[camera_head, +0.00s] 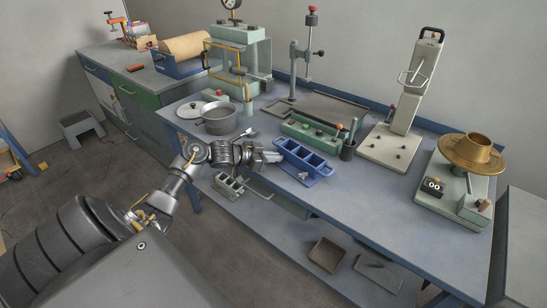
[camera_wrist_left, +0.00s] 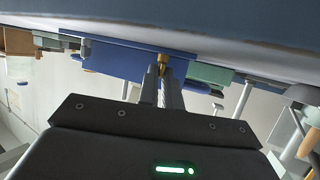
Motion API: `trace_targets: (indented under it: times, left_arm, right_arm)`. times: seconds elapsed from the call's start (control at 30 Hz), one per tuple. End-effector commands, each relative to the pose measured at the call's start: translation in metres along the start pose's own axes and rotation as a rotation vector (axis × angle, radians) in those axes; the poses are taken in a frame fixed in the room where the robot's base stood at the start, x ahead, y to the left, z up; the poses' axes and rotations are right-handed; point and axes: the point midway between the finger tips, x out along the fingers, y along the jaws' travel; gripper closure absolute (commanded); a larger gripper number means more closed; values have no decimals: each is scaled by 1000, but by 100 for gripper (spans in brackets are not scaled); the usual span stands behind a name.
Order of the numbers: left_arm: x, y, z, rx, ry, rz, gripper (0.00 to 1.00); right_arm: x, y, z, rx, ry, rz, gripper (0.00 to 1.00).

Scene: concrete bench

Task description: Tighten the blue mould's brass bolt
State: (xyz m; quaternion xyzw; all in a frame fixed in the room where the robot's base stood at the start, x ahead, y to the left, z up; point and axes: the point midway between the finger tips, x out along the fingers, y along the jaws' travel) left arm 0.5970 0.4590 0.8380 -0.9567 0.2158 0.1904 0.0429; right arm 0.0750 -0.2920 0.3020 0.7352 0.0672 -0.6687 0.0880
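The blue mould (camera_head: 318,166), a block with open compartments, sits near the front edge of the bench. It also shows in the left wrist view (camera_wrist_left: 120,62), where the picture is upside down. Its brass bolt (camera_wrist_left: 163,60) sticks out toward my gripper there; in the head view the bolt is hidden. My left gripper (camera_head: 275,157) reaches in from the left to the mould's left end. In the wrist view its fingers (camera_wrist_left: 161,74) are close together on both sides of the bolt and look shut on it. My right gripper is not in view.
A grey pot (camera_head: 217,121) is behind my left wrist. A grey mould (camera_head: 229,187) lies below the bench front. Bench right of the blue mould is clear.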

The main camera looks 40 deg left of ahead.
Motion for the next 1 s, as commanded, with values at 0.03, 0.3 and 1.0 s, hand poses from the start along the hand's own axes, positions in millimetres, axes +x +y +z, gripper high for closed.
trace_targets:
  times: [0.03, 0.3, 1.0]
  left_arm:
    - [0, 0, 0, 0, 0, 0, 100]
    - [0, -2, 0, 14, -2, 24, 100]
    - [0, -4, 0, 80, 0, 194, 81]
  right_arm:
    - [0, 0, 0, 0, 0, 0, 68]
    - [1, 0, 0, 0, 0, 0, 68]
    - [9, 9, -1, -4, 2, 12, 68]
